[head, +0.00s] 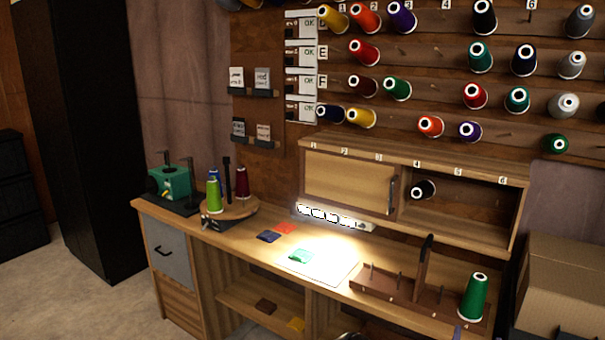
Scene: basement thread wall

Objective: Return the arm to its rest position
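Neither of my grippers can be made out in the head view, and no arm is clearly visible. A small dark shape (349,336) is cut off at the bottom edge, and I cannot tell what it is. The wooden workbench (240,240) runs across the view. A green thread cone (474,298) stands upright at the right end of a brown pegged rack (390,289). A green patch (301,256) lies on a lit white sheet (330,270).
A round wooden stand (229,211) holds several spools. A teal device (172,182) sits at the bench's left end. A cabinet (348,184) with an open right bay stands at the back. Thread cones hang on the wall above. A cardboard box (563,290) is at right.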

